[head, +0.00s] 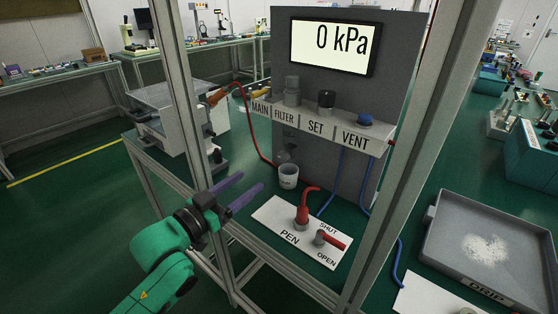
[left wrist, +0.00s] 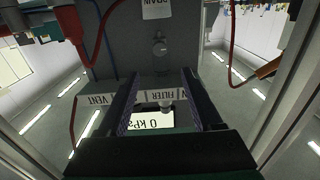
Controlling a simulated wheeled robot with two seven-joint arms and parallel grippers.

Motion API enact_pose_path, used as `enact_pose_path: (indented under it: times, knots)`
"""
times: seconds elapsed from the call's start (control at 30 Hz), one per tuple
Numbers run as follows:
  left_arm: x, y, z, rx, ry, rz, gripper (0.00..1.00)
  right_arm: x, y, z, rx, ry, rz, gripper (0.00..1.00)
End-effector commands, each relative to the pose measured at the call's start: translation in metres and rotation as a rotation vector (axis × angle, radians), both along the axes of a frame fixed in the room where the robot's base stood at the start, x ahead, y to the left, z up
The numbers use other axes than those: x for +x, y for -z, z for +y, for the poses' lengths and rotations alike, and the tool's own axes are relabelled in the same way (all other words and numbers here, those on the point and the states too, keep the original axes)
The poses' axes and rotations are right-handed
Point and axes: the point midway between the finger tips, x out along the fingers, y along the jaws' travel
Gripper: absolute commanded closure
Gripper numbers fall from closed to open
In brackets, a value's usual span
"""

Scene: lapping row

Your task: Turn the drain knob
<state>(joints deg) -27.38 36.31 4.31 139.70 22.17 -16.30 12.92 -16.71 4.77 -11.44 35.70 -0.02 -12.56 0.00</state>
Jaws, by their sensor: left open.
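My left gripper (head: 251,180) is open and empty, with its two purple fingers pointing right into the bench frame, left of the white cup (head: 288,178). The left wrist view is upside down, and the fingers (left wrist: 159,80) stand apart there. A DRAIN label (left wrist: 157,9) shows at its top edge. A small round greyish part (left wrist: 160,48) on the panel is between that label and the fingertips; it looks like the drain knob. In the head view a small clear part (head: 285,156) hangs above the cup, too small to read. The fingers appear apart from it.
A grey panel (head: 400,60) reads 0 kPa. Its shelf (head: 300,122) carries MAIN, FILTER, SET and VENT. A white PEN plate (head: 275,217) bears red handles. Metal posts (head: 195,130) stand beside my left arm. Red and blue hoses hang below the shelf. A grey tray (head: 450,220) is at right.

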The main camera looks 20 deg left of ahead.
Motion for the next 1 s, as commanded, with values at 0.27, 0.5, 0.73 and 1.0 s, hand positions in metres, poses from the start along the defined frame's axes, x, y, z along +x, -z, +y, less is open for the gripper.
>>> enact_pose_path:
  times: [0.27,0.5,0.73,1.0]
  knots:
    - [0.055,-0.003,-0.021,-0.002,-0.001,-0.005,0.33,-0.013,-0.003,0.000,0.000,0.001,0.019,1.00]
    - [0.103,-0.001,-0.040,0.001,-0.001,-0.001,0.33,-0.010,-0.005,0.003,0.003,0.002,0.016,1.00]
    - [0.115,0.000,-0.046,0.002,0.000,0.000,0.33,-0.008,-0.005,0.004,0.005,0.003,0.012,1.00]
    - [0.115,0.000,-0.046,0.002,0.000,0.000,0.83,-0.008,-0.005,0.004,0.005,0.001,0.011,1.00]
